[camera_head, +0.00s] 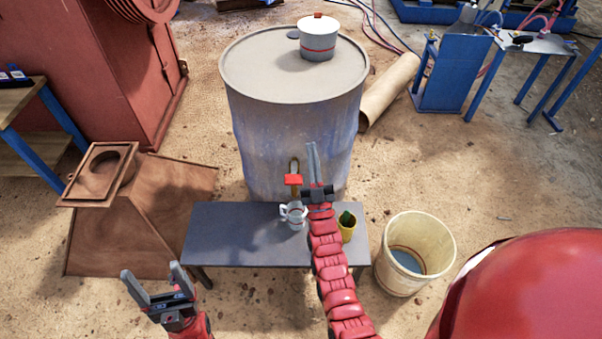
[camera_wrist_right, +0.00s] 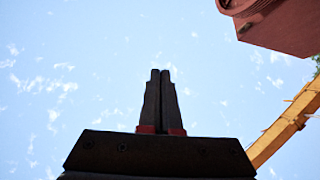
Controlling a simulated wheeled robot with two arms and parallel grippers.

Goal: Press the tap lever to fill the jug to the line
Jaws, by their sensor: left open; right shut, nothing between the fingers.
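The tap (camera_head: 294,166) sits on the front of a large grey drum (camera_head: 245,125), with its red lever (camera_head: 293,179) showing. The white jug (camera_head: 294,214) stands upright on a dark bench (camera_head: 235,240) below the tap; its line and water level are too small to make out. My right gripper (camera_head: 312,146) is shut and empty, just right of the tap and in front of the drum. In the right wrist view its fingers (camera_wrist_right: 160,72) are together against the sky. My left gripper (camera_head: 152,284) is open and empty, low at the left, away from the bench.
A yellow cup (camera_head: 347,228) with something green in it stands on the bench, right of my right arm. A cream bucket (camera_head: 416,250) stands on the ground right of the bench. A white pot (camera_head: 318,40) with a red band sits on the drum.

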